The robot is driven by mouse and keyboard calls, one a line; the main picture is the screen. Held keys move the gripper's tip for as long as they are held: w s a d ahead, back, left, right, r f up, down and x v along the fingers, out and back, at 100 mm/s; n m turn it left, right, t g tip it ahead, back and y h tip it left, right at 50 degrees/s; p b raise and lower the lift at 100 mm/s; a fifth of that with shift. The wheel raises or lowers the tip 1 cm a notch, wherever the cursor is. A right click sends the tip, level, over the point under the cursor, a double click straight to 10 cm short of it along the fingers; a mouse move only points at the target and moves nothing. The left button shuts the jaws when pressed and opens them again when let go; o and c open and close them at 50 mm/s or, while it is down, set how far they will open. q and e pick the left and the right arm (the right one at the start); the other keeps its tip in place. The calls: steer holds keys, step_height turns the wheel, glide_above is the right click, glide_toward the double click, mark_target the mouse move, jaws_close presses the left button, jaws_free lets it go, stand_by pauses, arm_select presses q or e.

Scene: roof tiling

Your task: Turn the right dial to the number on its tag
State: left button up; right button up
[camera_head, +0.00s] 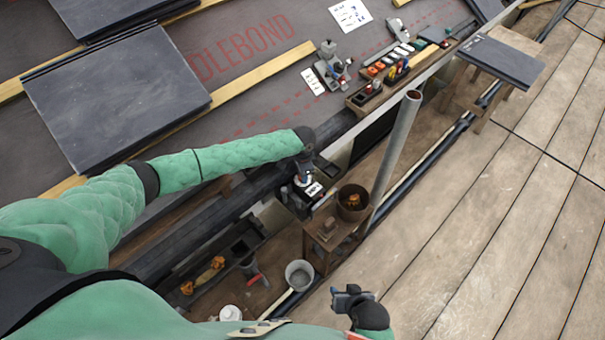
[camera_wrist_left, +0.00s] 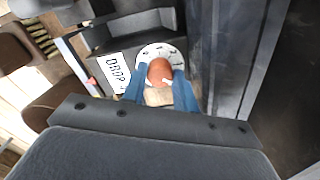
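A round white dial (camera_wrist_left: 176,52) with dark marks has an orange-brown knob (camera_wrist_left: 160,71) at its middle. The number it points to is too small to read. In the head view the tag (camera_head: 314,189) lies by a dark box below my left gripper (camera_head: 304,178). My left gripper's blue fingers (camera_wrist_left: 160,84) stand on both sides of the knob and appear to touch it. My right gripper (camera_head: 352,296) is low in the head view, away from the dial, seemingly empty.
A grey pole (camera_head: 396,145) rises right of the dial, near a brown pot (camera_head: 353,203) on a wooden stand (camera_head: 328,236). A grey bucket (camera_head: 299,274) stands below. Slates (camera_head: 115,95) lie on the roof at left. The plank floor (camera_head: 500,220) at right is clear.

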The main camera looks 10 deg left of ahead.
arm_select(q)
steer(key=shift+o, duration=0.7)
steer(key=shift+r, duration=3.9)
